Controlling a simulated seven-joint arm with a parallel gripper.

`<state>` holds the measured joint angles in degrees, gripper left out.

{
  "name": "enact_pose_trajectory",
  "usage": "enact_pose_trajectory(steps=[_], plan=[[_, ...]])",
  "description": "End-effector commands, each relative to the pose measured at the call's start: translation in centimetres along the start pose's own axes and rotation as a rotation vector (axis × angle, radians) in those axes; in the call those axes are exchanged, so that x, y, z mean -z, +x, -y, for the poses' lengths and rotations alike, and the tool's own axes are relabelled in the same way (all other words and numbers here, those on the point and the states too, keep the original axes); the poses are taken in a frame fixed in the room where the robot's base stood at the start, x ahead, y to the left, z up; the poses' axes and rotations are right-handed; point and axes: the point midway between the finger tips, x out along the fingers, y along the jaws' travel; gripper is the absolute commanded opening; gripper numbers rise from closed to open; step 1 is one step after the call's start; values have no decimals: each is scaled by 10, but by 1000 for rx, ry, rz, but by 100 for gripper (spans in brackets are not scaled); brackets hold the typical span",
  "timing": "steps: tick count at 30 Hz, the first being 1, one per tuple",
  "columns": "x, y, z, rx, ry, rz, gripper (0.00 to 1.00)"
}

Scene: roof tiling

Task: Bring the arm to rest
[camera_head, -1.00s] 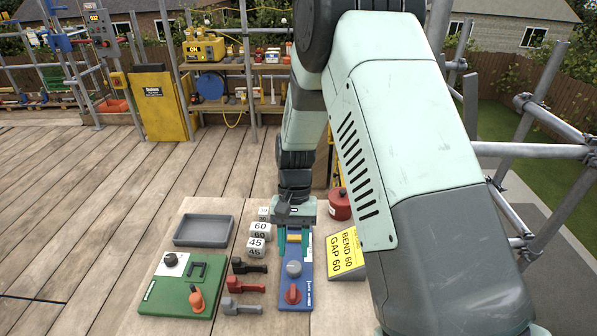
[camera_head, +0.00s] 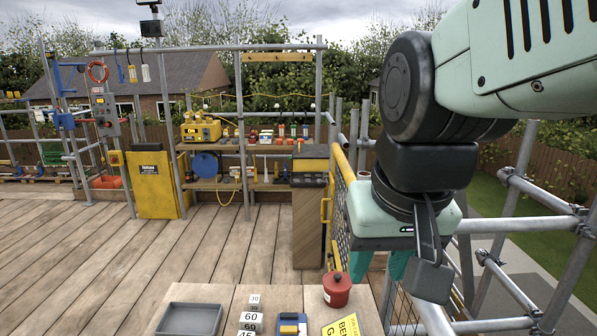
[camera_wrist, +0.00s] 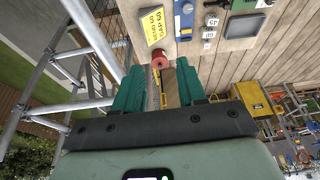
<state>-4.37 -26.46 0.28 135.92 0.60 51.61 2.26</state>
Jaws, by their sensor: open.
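My gripper (camera_head: 380,272) is raised at the right of the head view, beyond the bench's right side, with its teal fingers hanging down, partly hidden by a dark grey part in front. In the wrist view my gripper (camera_wrist: 159,78) has its two teal fingers spread apart with nothing held between them. A red canister (camera_head: 337,290) stands on the bench left of the gripper. It also shows beyond the fingertips in the wrist view (camera_wrist: 160,61). My arm is folded high at the upper right.
Scaffold tubes (camera_head: 520,185) and a yellow mesh gate (camera_head: 341,200) are close to the gripper. The deck at left is clear.

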Motion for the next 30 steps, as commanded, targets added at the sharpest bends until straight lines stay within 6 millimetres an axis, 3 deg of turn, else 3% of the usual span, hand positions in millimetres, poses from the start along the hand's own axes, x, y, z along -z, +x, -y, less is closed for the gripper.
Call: enact_pose_trajectory(steps=[3,9,30], plan=[[-23,-20,-9,-15,-4,-89,40],[-43,-31,-15,-29,-9,-156,40],[-45,-32,-16,-30,-10,-163,40]])
